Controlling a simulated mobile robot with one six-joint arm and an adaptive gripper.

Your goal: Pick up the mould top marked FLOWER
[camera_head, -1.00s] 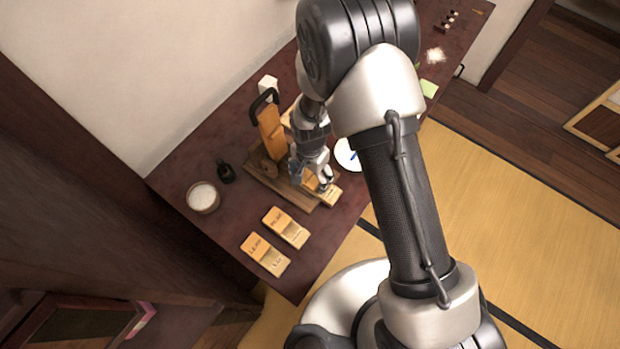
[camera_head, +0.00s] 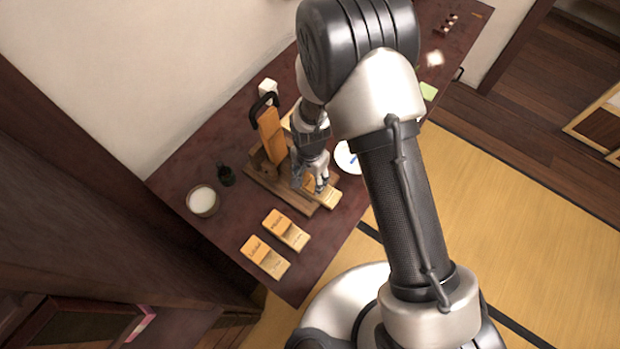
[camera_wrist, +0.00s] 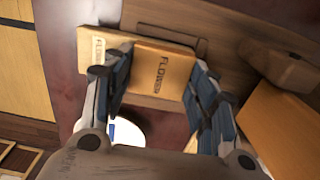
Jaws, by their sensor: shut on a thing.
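The mould top marked FLOWER (camera_wrist: 162,72) is a light wooden block with dark lettering. In the wrist view it lies between the two fingers of my gripper (camera_wrist: 158,88), which is shut on it. A second, paler block marked FLOWER (camera_wrist: 92,48) sits right beside it, at the left finger. In the head view my gripper (camera_head: 318,186) is over the near right end of the wooden press board, and a pale wooden block (camera_head: 328,198) shows just beside the fingers. The fingers partly hide the held top there, and I cannot tell whether it is clear of what lies below.
The press board (camera_head: 265,178) carries an upright orange wooden piece with a dark handle (camera_head: 268,125). Two more mould pairs (camera_head: 286,229) (camera_head: 264,257) lie nearer the front. A bowl of white stuff (camera_head: 203,200), a small dark pot (camera_head: 226,175) and a white plate (camera_head: 347,158) stand around.

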